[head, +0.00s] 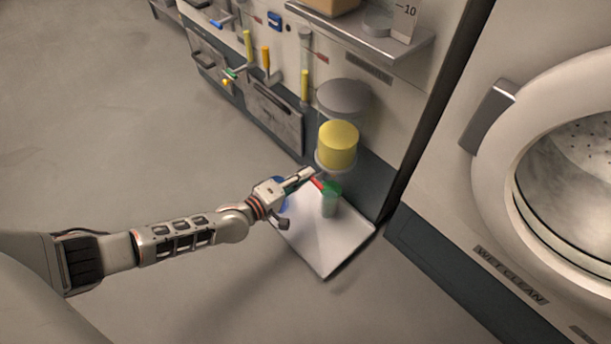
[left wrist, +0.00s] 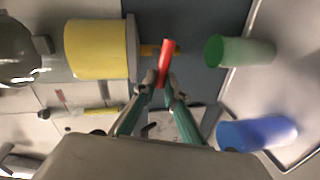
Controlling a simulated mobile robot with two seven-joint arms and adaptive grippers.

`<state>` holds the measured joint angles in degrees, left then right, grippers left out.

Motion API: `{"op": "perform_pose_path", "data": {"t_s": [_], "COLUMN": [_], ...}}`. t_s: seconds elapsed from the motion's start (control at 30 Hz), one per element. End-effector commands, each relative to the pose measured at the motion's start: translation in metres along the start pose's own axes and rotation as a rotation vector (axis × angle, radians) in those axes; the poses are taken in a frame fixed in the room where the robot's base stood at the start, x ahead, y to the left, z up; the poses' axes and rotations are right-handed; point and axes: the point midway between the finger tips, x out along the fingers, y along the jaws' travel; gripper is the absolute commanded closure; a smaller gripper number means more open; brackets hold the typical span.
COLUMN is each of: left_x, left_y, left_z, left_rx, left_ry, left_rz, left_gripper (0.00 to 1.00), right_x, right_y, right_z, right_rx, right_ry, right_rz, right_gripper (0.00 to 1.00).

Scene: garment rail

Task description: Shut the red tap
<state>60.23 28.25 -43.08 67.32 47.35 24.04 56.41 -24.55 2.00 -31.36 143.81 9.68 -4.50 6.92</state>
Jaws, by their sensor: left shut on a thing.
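The red tap (head: 318,184) is a small red lever below a clear vessel of yellow liquid (head: 338,146). In the left wrist view the tap's lever (left wrist: 166,60) stands slightly tilted in front of an orange-yellow spout, beside the yellow vessel (left wrist: 97,48). My left gripper (head: 308,175) reaches in from the left; in the left wrist view its fingertips (left wrist: 161,82) are closed around the near end of the red lever. A green cup (head: 330,203) stands just below the tap. My right gripper is in neither view.
A white tray (head: 325,245) on the floor holds the green cup and a blue cup (head: 280,188), partly hidden by my gripper. A panel with drawers (head: 273,112) and gauges stands behind. A washing machine (head: 450,200) is at the right. Open floor lies left.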

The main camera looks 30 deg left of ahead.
Motion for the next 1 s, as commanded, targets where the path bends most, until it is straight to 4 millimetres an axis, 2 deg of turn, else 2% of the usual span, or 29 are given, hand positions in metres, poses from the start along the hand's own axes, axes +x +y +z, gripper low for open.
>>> {"op": "perform_pose_path", "data": {"t_s": [0.33, 0.9, 0.93, 0.97, 1.0], "left_x": [0.0001, 0.0001, 0.0001, 0.0001, 0.0001], "left_y": [-0.0048, -0.0058, -0.0058, -0.0058, -0.0057], "left_z": [0.0004, 0.0007, 0.0007, 0.0007, 0.0007], "left_rx": [-0.142, -0.169, -0.169, -0.169, -0.169], "left_ry": [-0.029, -0.034, -0.034, -0.034, -0.034], "left_rz": [-0.002, -0.002, -0.002, -0.002, -0.002], "left_gripper": [1.0, 1.0, 0.81, 0.73, 0.72], "right_x": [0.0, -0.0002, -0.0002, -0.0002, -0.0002], "right_y": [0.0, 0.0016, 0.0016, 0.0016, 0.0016], "right_z": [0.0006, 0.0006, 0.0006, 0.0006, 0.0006], "right_rx": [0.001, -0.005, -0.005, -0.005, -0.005], "right_ry": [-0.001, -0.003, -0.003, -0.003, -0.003], "right_rz": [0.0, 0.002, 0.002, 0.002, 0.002], "right_gripper": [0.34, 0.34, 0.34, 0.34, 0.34]}}
